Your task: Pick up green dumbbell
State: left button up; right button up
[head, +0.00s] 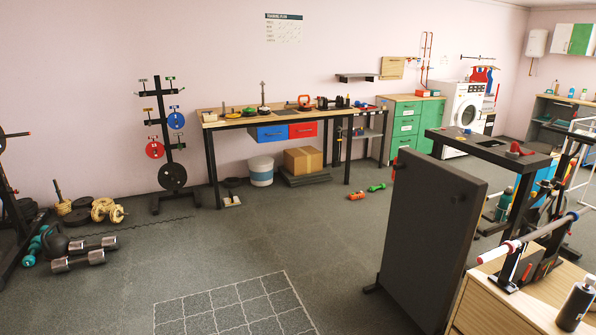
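A small green dumbbell (377,187) lies on the grey floor in the middle distance, in front of the right end of the long workbench. An orange-red dumbbell-like item (356,196) lies just left of it, a small gap apart. Neither of my grippers shows in the head view.
The workbench (225,121) stands along the back wall, with a cardboard box (303,159) beneath. A tall dark panel (430,235) stands at right front, beside a wooden cabinet (500,312). Chrome dumbbells (78,262) lie at left. The middle floor is clear around a grid mat (235,306).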

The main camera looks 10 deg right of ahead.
aim_at(382, 185)
jog(key=i+l, duration=0.1)
jog(key=i, duration=0.45)
jog(key=i+l+u, duration=0.1)
jog(key=i, duration=0.45)
jog(key=i+l, duration=0.15)
jog(key=i, duration=0.45)
jog(key=i+j, duration=0.1)
jog(key=i, duration=0.45)
jog(key=i+j, duration=0.15)
jog(key=i, duration=0.45)
jog(key=i+j, duration=0.1)
jog(key=i, duration=0.45)
jog(key=i+j, duration=0.15)
jog(key=i, duration=0.45)
jog(key=i+l+z, duration=0.3)
jog(key=i+z, duration=0.7)
jog(key=i, duration=0.25)
jog(key=i+j+z, duration=0.25)
jog(key=i+z, duration=0.2)
jog(key=i, duration=0.15)
jog(key=i+z, duration=0.15)
jog(key=i, duration=0.7)
jog(key=i+l+u, duration=0.1)
jog(key=u, duration=0.3)
jog(key=i+l+u, duration=0.25)
jog(key=u, duration=0.2)
